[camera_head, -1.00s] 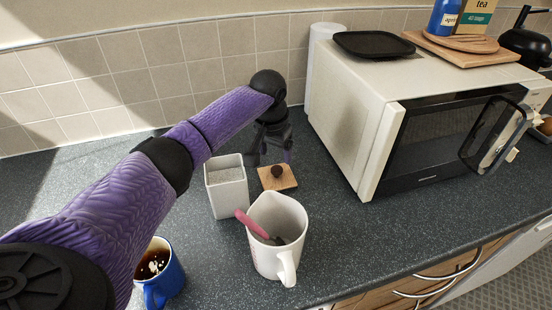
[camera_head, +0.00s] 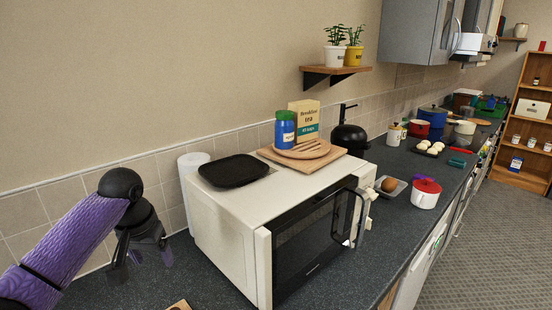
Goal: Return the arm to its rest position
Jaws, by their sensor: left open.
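My left arm comes in from the left in purple and black. Its left gripper (camera_head: 141,264) hangs over the counter to the left of the microwave, with its fingers pointing down. The fingers are apart and nothing shows between them. A sliver of a small wooden board (camera_head: 180,305) shows at the bottom edge of the head view. My right arm and gripper are not in view.
The white microwave (camera_head: 225,235) stands right of my gripper, a black tray (camera_head: 233,171) on top.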

